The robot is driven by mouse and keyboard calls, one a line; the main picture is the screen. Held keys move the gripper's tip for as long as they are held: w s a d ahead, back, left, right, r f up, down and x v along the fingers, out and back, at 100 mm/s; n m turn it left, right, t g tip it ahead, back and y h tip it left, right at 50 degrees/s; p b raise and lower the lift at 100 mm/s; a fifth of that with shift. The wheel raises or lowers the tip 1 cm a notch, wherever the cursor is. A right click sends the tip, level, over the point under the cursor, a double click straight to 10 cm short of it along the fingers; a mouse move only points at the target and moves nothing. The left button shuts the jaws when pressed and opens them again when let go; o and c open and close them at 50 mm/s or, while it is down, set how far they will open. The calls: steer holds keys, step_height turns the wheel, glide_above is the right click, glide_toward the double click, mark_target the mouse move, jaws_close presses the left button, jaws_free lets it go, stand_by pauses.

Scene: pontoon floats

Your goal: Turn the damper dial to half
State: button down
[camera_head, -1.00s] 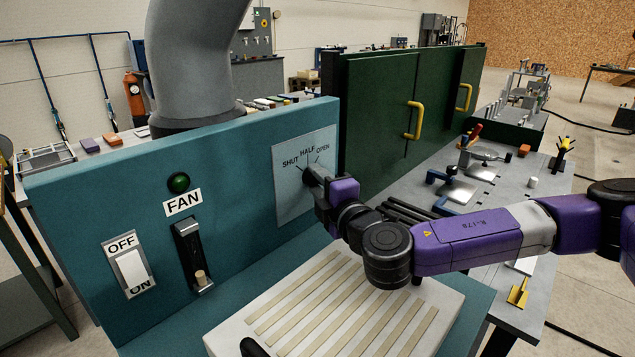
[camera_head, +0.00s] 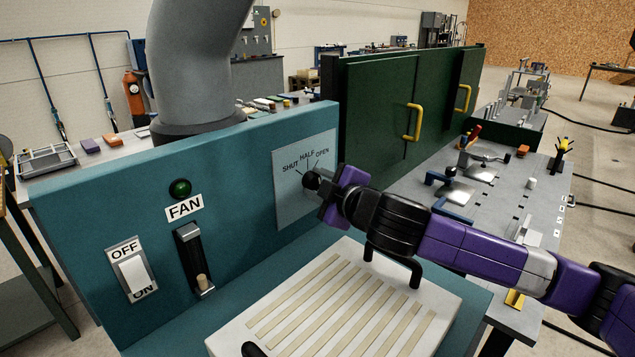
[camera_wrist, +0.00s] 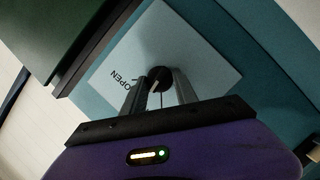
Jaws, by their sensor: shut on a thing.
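The damper dial is a round black knob (camera_head: 311,180) on a pale blue plate (camera_head: 292,207) marked SHUT, HALF and OPEN, at the right end of the teal panel. My gripper (camera_head: 322,187) reaches it from the right and is shut on the knob. In the wrist view the dark knob (camera_wrist: 160,75) sits between the tips of my two fingers (camera_wrist: 158,92), with OPEN readable at the left. Thin marks fan out above the knob toward the words. I cannot tell clearly which mark the dial points at.
The teal panel (camera_head: 100,220) also bears a FAN slider (camera_head: 194,258), a green lamp (camera_head: 180,188) and an OFF/ON rocker (camera_head: 133,275). A slatted white board (camera_head: 235,335) lies below my arm. A green cabinet (camera_head: 375,120) with yellow handles stands right behind the dial.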

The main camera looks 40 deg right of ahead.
steer(key=shift+m+y, duration=0.4)
steer(key=shift+m, duration=0.3)
steer(key=c, duration=1)
jaws_free()
steer(key=shift+o, duration=0.2)
steer(key=b+v, duration=0.1)
steer(key=v, duration=0.6)
steer(key=shift+s+r, duration=0.3)
steer(key=shift+s, duration=0.05)
